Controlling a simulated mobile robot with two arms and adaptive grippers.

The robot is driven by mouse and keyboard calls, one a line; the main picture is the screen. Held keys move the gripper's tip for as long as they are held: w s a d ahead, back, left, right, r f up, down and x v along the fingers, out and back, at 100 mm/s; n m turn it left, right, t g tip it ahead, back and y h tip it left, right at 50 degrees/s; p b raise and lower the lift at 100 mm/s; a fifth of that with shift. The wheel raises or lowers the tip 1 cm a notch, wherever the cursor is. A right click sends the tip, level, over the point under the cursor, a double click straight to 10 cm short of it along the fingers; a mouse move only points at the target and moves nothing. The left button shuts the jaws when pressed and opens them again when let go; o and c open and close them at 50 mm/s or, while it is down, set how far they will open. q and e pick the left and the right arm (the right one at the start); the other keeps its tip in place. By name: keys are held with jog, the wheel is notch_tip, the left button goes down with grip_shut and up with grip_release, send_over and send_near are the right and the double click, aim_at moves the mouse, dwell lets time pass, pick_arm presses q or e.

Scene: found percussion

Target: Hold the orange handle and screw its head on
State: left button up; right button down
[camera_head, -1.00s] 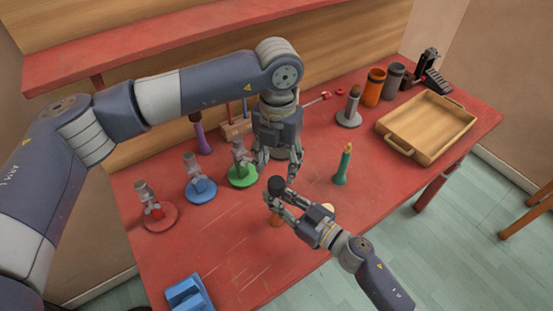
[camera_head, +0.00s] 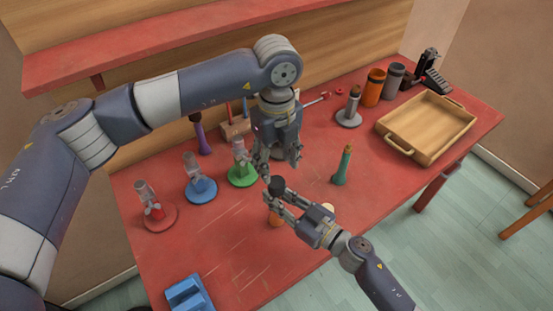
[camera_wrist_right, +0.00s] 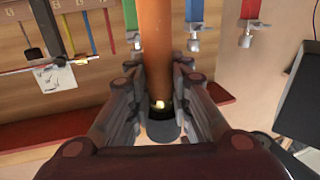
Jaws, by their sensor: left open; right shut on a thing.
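My right gripper (camera_head: 284,199) is shut on the orange handle (camera_head: 276,218), which stands upright. The handle's orange shaft (camera_wrist_right: 168,45) also shows between the fingers in the right wrist view, which looks upside down. A dark grey cylindrical head (camera_head: 277,185) sits at the handle's top. In the wrist view a small brass glint (camera_wrist_right: 158,104) shows between shaft and dark cylinder (camera_wrist_right: 162,130). I cannot tell how far it is screwed on. My left gripper (camera_head: 281,164) is open and empty, pointing down, just above and behind the head, seemingly apart from it.
A green handle (camera_head: 342,168) stands to the right. A wooden tray (camera_head: 390,146) and several cylinders, one an orange cup (camera_head: 374,88), are at the back right. A blue block (camera_head: 188,294) lies front left.

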aim_at(276, 182)
pick_arm(q)
jog(key=shift+f, duration=4.05)
